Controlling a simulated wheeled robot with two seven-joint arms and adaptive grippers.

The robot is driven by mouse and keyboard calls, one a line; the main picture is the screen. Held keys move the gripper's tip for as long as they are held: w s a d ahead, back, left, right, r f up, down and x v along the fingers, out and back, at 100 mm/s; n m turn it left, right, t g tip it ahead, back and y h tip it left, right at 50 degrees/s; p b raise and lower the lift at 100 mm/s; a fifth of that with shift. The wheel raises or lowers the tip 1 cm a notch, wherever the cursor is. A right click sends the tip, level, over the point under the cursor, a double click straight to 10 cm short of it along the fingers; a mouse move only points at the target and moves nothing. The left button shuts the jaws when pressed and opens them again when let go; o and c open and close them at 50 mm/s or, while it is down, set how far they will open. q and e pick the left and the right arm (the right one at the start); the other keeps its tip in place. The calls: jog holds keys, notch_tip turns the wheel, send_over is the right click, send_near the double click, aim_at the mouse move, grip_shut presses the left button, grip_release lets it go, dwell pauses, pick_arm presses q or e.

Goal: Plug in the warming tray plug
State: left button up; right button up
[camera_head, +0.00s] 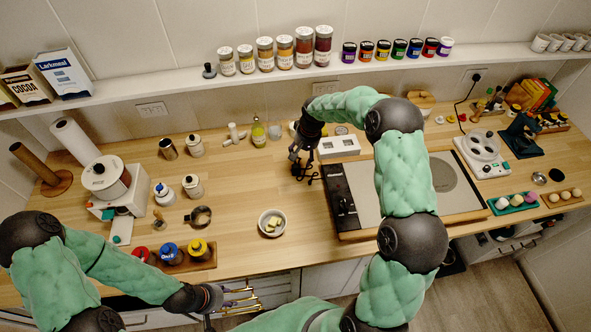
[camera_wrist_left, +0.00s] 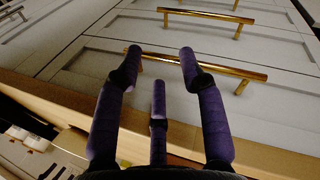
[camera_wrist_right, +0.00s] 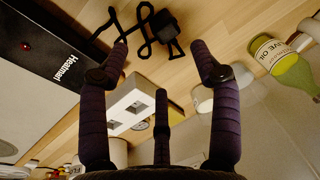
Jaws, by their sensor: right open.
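The black plug (camera_wrist_right: 165,25) lies on the wooden counter with its thin black cord (camera_wrist_right: 139,33) looped beside it. The warming tray (camera_head: 345,204), a dark panel with a pale top, sits right of the cord; its lettered panel with a red light shows in the right wrist view (camera_wrist_right: 45,60). A white two-socket outlet block (camera_head: 338,146) stands behind the tray. My right gripper (camera_head: 301,170) is open above the plug and cord, its fingers (camera_wrist_right: 160,55) apart and empty. My left gripper (camera_head: 238,303) is open and empty in front of the counter, near brass drawer handles (camera_wrist_left: 200,62).
An olive oil bottle (camera_head: 258,133) stands at the back, near my right gripper. A small bowl (camera_head: 271,222) sits left of the tray. Jars and a caddy (camera_head: 200,257) stand further left. A white hotplate device (camera_head: 482,155) is at the right. The counter between bowl and bottle is clear.

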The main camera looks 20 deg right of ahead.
aim_at(297, 167)
jog(key=shift+w+a+f, duration=0.25)
jog(key=shift+f, duration=1.05)
jog(key=shift+w+a+f, duration=0.2)
jog(key=shift+w+f, duration=0.1)
jog(key=shift+f, duration=1.05)
jog(key=shift+w+a+f, duration=0.25)
jog(key=shift+f, duration=1.05)
grip_shut()
